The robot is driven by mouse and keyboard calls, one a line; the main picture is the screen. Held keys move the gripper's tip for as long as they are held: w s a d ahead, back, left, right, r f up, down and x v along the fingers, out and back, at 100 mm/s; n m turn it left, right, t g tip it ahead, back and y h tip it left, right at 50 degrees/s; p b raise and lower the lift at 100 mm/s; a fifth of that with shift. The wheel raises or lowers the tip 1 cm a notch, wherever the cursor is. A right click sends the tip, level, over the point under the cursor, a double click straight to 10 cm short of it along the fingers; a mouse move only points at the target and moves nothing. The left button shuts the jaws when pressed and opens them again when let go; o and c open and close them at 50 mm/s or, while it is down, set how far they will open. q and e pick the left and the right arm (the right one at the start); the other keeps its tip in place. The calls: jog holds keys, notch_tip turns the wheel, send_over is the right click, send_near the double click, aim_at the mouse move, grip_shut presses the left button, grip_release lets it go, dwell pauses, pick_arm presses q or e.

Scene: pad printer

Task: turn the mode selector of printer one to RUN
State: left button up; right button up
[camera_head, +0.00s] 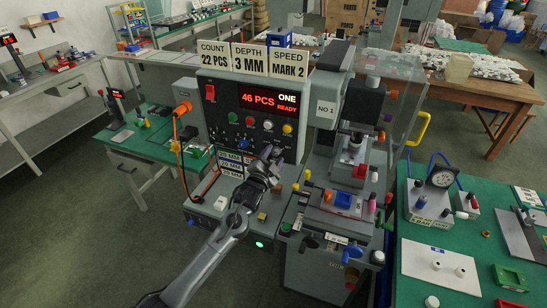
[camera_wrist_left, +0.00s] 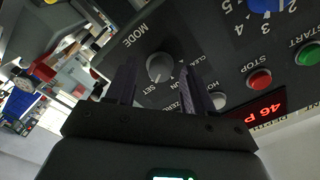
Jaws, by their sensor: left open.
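Printer one's dark control panel (camera_head: 236,105) shows "46 PCS", "ONE" and "READY" in the head view. My left gripper (camera_head: 271,153) is in front of its lower right part. In the left wrist view, the grey round mode selector (camera_wrist_left: 160,67) has "MODE" above it and "SET" and "CLEAN" beside it. My left gripper's two dark fingers are open, one on each side of the selector in the picture. I cannot tell whether they touch it, and its pointer direction is unclear. In the head view the gripper seems to hide the selector. My right gripper is not in view.
A red stop button (camera_wrist_left: 259,79), a green start button (camera_wrist_left: 308,54) and a blue numbered knob (camera_wrist_left: 265,4) are near the selector. A clear guard (camera_head: 392,95) stands right of the panel.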

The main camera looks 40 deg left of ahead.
pick_arm(q)
jog(key=shift+w, duration=0.35)
jog(key=shift+a, duration=0.1)
grip_shut()
